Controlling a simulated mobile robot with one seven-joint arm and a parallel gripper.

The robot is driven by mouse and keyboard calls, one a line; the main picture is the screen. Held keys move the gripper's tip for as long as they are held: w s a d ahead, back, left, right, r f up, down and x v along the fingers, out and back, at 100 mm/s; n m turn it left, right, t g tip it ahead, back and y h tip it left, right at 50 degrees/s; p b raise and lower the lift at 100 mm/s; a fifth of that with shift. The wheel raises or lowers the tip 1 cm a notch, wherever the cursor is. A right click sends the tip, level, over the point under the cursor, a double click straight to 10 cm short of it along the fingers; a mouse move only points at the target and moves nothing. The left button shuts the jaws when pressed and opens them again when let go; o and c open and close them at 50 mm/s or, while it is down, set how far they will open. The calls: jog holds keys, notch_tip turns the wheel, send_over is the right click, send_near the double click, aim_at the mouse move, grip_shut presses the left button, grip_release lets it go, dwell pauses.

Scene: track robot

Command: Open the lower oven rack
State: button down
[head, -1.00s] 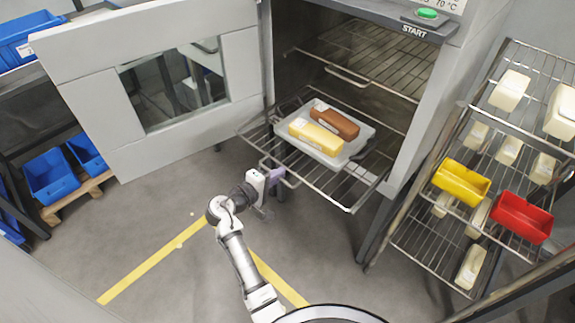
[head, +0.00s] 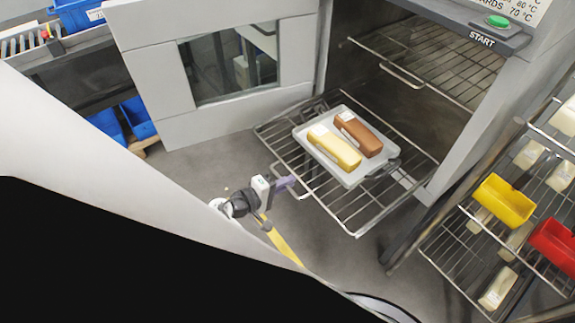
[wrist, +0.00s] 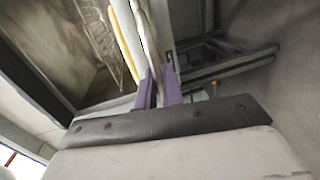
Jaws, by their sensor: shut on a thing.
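The lower oven rack (head: 334,212) is a wire shelf standing well out of the oven's open front. It carries a grey tray (head: 349,182) with a yellow block (head: 335,147) and a brown block (head: 359,134). My gripper (head: 287,183) is at the rack's front edge, low on its near left side. Its purple fingers (wrist: 160,90) are shut on the front handle of the rack, though the exact contact is hard to see. In the wrist view, the tray's edge and rack bars show beyond the fingers.
The upper rack (head: 430,60) is inside the oven. The oven door (head: 160,80) stands wide open at the left. A shelf trolley (head: 465,235) with yellow (head: 502,200) and red (head: 556,243) bins stands close at the right. Grey floor is clear before the rack.

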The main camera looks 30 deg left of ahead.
jog(key=c, duration=1.6)
grip_release()
jog(key=shift+c, duration=0.2)
jog(key=b+v, duration=0.2)
jog(key=v, duration=1.1)
jog(key=shift+s, duration=0.4)
jog(key=shift+a, duration=0.15)
